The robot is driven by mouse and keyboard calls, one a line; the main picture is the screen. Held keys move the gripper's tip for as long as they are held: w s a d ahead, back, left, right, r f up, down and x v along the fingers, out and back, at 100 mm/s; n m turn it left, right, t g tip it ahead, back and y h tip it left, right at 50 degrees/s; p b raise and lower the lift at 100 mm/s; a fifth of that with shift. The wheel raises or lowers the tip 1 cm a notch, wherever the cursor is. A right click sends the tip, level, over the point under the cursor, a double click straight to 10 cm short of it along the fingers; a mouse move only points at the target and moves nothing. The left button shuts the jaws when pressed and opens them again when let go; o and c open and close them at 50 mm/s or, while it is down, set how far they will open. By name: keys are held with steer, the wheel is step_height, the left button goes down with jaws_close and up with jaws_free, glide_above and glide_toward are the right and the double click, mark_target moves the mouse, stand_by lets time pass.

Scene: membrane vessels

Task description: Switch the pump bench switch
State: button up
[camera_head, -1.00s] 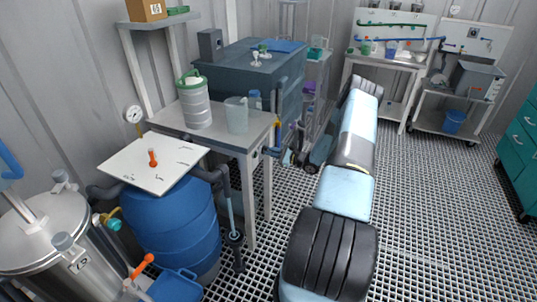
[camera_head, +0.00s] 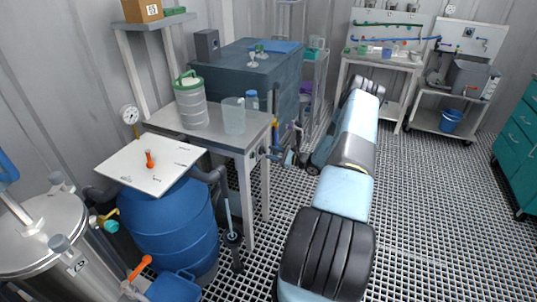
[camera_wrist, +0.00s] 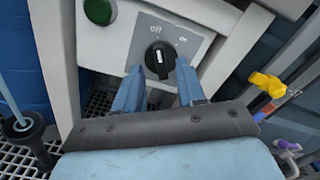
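The pump bench switch is a round black knob (camera_wrist: 160,59) with a white mark, on a grey plate (camera_wrist: 197,46) marked "off" and "on". The mark points up, nearer to "off". In the wrist view my gripper (camera_wrist: 159,70) has its two blue fingers apart, one tip on each side of the knob's lower half. Narrow gaps seem to show; I cannot tell if either finger touches. In the head view the bench (camera_head: 247,137) stands left of my arm, with my gripper (camera_head: 290,157) near its right end. The knob is too small to read there.
A green button (camera_wrist: 98,11) sits left of the plate. A yellow valve handle (camera_wrist: 269,84) and pipes are to the right. A lidded canister (camera_head: 192,105) and a clear jug (camera_head: 234,116) stand on the bench. A blue barrel (camera_head: 170,225) is in front. Grid floor is open to the right.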

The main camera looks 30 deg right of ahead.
steer(key=v, duration=1.1)
steer(key=shift+s+d, duration=0.25)
steer(key=shift+s, duration=0.05)
steer(key=a+r+n+g, duration=0.5)
steer(key=a+r, duration=0.4)
steer(key=r, duration=0.4)
steer(key=a+r+n+g, duration=0.6)
steer(key=a+r, duration=0.3)
steer(key=r, duration=0.4)
steer(key=s+a+r+n+g+h, duration=0.2)
steer(key=s+a+r+n+h, duration=0.25)
steer(key=s+a+r, duration=0.75)
steer(key=s+a+r+n+t+h, duration=0.2)
steer(key=s+r, duration=0.4)
steer(key=s, duration=0.4)
steer(key=s+a+r+n+t+h, duration=0.2)
steer(key=s+r+n+h, duration=0.2)
steer(key=s+r, duration=0.3)
steer(key=s, duration=0.4)
steer(key=shift+s+a+n, duration=0.3)
steer(key=shift+n, duration=0.05)
